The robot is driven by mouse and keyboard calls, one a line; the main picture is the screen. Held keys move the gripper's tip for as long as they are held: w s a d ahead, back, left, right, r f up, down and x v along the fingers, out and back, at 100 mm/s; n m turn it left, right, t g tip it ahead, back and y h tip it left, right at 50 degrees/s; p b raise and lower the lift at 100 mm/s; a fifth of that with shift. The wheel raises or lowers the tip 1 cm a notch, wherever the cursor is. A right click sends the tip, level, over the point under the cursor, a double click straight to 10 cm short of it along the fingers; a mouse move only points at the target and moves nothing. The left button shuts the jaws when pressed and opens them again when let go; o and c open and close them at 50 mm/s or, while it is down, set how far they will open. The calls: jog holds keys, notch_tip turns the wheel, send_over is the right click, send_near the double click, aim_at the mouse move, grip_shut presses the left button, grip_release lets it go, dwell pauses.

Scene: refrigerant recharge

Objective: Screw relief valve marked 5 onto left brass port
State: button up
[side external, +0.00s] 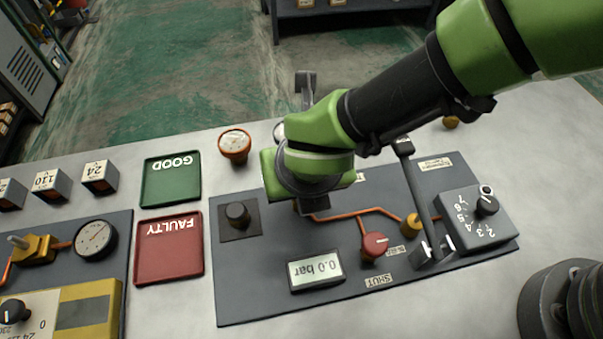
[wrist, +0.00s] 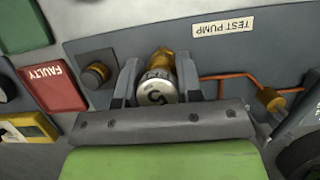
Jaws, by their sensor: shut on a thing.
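The relief valve marked 5 (wrist: 157,88) has a silver cap with a dark 5 and brass (wrist: 163,58) showing behind it. My gripper (wrist: 160,82) is shut on the valve, with one finger on each side. In the side external view my gripper (side external: 308,205) is low over the test pump panel (side external: 255,283), where an orange pipe ends; it hides the valve there. I cannot tell whether the valve touches a port. A brass fitting (side external: 35,248) is on the far-left panel. Another brass fitting (side external: 412,222) is on the test pump panel's pipe.
A black knob (side external: 238,213) stands left of my gripper, and a pressure display (side external: 315,269) reads 0.0 bar. A red knob (side external: 375,245) and an upright lever (side external: 420,195) stand to the right. The green GOOD tray (side external: 170,195) and red FAULTY tray (side external: 168,265) look empty.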

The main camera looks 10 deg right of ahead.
jog(key=m+h, duration=0.1)
jog(key=m, duration=0.1)
jog(key=shift+m, duration=0.3)
jog(key=m+h, duration=0.1)
jog(key=m, duration=0.2)
jog(key=shift+f+m+g, duration=0.1)
jog(key=shift+m+g, duration=0.2)
jog(key=shift+g, duration=0.1)
jog(key=m+h, duration=0.1)
jog(key=m, duration=0.2)
jog(key=shift+g, duration=0.4)
jog(key=shift+m, duration=0.3)
jog(key=m+g+h, duration=0.1)
jog(key=m, duration=0.2)
jog(key=o, duration=1.3)
